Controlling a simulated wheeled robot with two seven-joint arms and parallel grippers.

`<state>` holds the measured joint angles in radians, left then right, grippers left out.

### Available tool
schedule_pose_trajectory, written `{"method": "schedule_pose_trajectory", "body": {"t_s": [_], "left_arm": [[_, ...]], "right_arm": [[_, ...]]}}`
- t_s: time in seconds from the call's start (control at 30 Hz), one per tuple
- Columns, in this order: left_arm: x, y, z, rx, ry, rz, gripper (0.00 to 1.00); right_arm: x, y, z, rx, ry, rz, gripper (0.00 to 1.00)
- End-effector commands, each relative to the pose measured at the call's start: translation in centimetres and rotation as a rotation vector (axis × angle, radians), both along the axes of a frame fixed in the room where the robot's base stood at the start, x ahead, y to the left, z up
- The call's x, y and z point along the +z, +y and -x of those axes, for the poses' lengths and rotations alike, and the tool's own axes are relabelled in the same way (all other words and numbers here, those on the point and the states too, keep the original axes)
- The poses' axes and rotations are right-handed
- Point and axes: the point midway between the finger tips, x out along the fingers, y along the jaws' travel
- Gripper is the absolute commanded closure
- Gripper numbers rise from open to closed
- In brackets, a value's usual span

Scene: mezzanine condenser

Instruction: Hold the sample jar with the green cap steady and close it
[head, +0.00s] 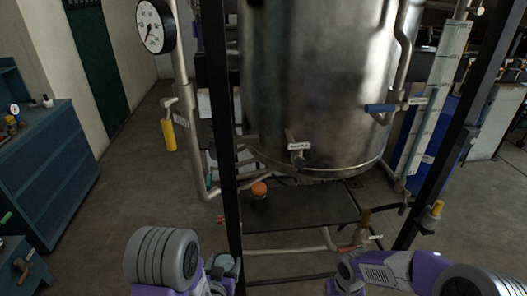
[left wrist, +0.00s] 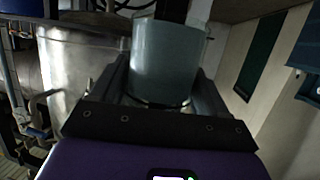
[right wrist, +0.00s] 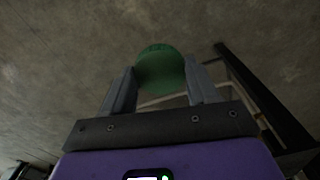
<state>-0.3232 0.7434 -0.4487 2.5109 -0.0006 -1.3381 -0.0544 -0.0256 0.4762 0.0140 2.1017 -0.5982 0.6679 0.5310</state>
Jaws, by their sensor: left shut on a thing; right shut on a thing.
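In the left wrist view my left gripper (left wrist: 160,98) is shut on the pale grey-green body of the sample jar (left wrist: 166,62), which stands between the two fingers. In the head view part of this gripper shows at the bottom edge, beside the black post; the jar cannot be made out clearly there. In the right wrist view my right gripper (right wrist: 160,82) is shut on the round green cap (right wrist: 160,68), with bare floor behind it. No jar shows under the cap in that view. In the head view the right fingers are out of sight below the bottom edge.
A large steel tank (head: 315,80) with a sample valve (head: 298,160) stands ahead between black frame posts (head: 230,190). An orange-capped jar (head: 259,190) sits under it. Pipes and a yellow-handled valve (head: 434,212) are at right; a blue cabinet (head: 45,160) is at left.

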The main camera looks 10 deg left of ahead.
Motion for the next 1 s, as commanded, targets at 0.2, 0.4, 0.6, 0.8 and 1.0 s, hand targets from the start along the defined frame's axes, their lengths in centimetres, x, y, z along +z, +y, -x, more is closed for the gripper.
{"method": "schedule_pose_trajectory", "body": {"t_s": [0.2, 0.4, 0.6, 0.8, 1.0], "left_arm": [[-0.1, -0.4, 0.0, -0.020, 0.000, 0.000, 0.80], [-0.5, -3.2, 0.4, -0.165, 0.000, 0.000, 0.80], [-1.1, -7.7, 1.0, -0.399, -0.002, 0.001, 0.80], [-1.7, -11.4, 1.6, -0.592, -0.001, 0.000, 0.80], [-1.9, -13.3, 1.9, -0.689, -0.002, 0.000, 0.80]], "right_arm": [[0.0, 0.0, 0.0, -0.001, 0.000, 0.000, 0.69], [0.0, 0.0, 0.0, -0.001, 0.000, 0.000, 0.69], [0.0, 0.0, 0.0, -0.001, 0.000, 0.000, 0.69], [0.0, 0.0, 0.0, -0.001, 0.000, 0.000, 0.69], [0.0, 0.0, 0.0, -0.001, 0.000, 0.000, 0.69]]}}
